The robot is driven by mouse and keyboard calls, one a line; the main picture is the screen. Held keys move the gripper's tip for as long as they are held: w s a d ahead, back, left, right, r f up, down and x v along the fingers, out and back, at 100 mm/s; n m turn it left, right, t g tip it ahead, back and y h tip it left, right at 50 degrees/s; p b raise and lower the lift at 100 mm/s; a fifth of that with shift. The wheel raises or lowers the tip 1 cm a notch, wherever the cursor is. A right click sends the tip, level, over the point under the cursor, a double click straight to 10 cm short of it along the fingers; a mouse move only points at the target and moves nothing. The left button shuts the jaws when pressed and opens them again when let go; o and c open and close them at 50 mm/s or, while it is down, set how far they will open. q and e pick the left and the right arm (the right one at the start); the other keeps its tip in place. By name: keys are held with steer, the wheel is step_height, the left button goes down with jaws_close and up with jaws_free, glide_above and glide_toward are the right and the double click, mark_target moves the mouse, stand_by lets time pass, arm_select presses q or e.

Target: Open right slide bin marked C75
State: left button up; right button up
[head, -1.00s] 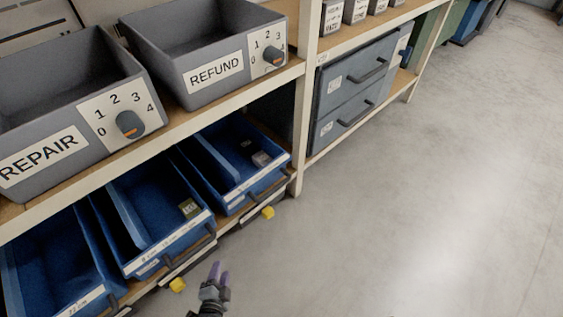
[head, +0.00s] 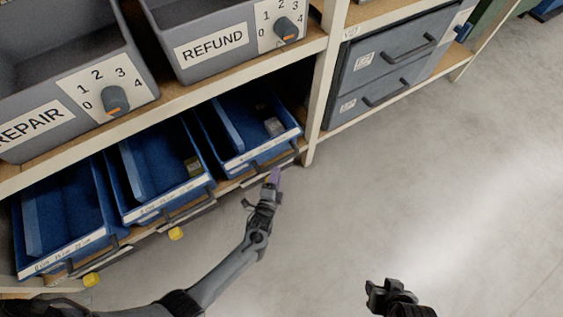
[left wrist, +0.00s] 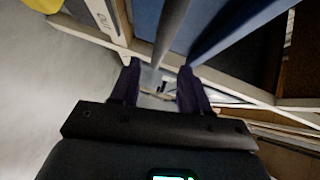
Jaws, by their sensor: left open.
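Three blue slide bins sit side by side on the low shelf. My left gripper (head: 275,176), with purple fingers, is at the front of this bin, just by the handle. In the left wrist view my left gripper (left wrist: 160,72) is open, and a grey bar (left wrist: 172,30) runs toward the gap between the fingers; contact cannot be told. My right gripper (head: 385,288) hangs over the floor, apart from the bins.
The middle blue bin (head: 130,175) and left blue bin (head: 32,225) stand to the left. Grey REFUND (head: 212,65) and REPAIR (head: 70,130) bins are on the shelf above. A white rack post (head: 322,100) stands right of the right bin. The floor (head: 430,180) is clear.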

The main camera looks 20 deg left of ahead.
mark_target(281, 162)
arm_select(q)
steer(key=w+b, duration=0.1)
steer(key=w, duration=0.1)
steer(key=w+f+b, duration=0.1)
steer(key=w, duration=0.1)
steer(key=w+b, duration=0.1)
steer(key=w, duration=0.1)
steer(key=shift+w+a+f+b, duration=0.2)
steer(key=shift+w+a+b, duration=0.15)
steer(key=shift+w+r, duration=0.15)
steer(key=shift+w, duration=0.35)
arm_select(e)
steer(key=x, duration=0.4)
steer(key=shift+s+d+f, duration=0.25)
steer(key=shift+d+f, duration=0.1)
arm_select(q)
steer(key=shift+s, duration=0.15)
steer(key=shift+c, duration=1.3)
jaws_close()
arm_select(e)
steer(key=shift+s+a, duration=0.1)
steer(key=shift+a, duration=0.1)
